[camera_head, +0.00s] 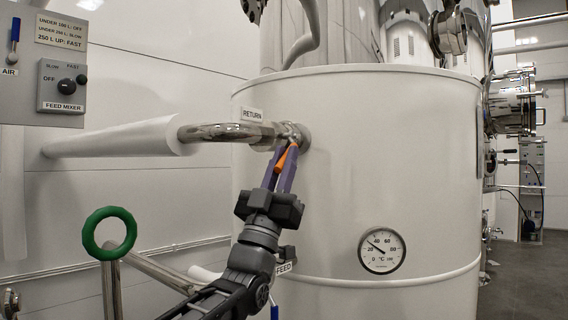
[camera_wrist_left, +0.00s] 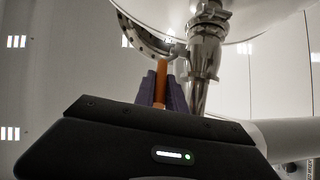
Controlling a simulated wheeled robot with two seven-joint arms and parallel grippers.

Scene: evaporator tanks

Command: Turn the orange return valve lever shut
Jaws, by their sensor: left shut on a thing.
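The orange return valve lever (camera_head: 293,149) shows between the purple fingers of my left gripper (camera_head: 284,162), below the metal valve and pipe by the RETURN label (camera_head: 252,115). In the left wrist view the orange lever (camera_wrist_left: 160,82) stands between the two purple fingers (camera_wrist_left: 160,90), which are shut on it. The metal valve body (camera_wrist_left: 205,50) is just right of the lever there. The fingers hide part of the lever, and I cannot tell its exact angle to the pipe. My right gripper is in neither view.
A white tank (camera_head: 400,170) with a round dial gauge (camera_head: 382,250) stands behind the gripper. A white-wrapped pipe (camera_head: 115,138) runs left from the valve. A green ring handle (camera_head: 109,233) is at lower left, and a feed mixer box (camera_head: 62,86) is on the wall.

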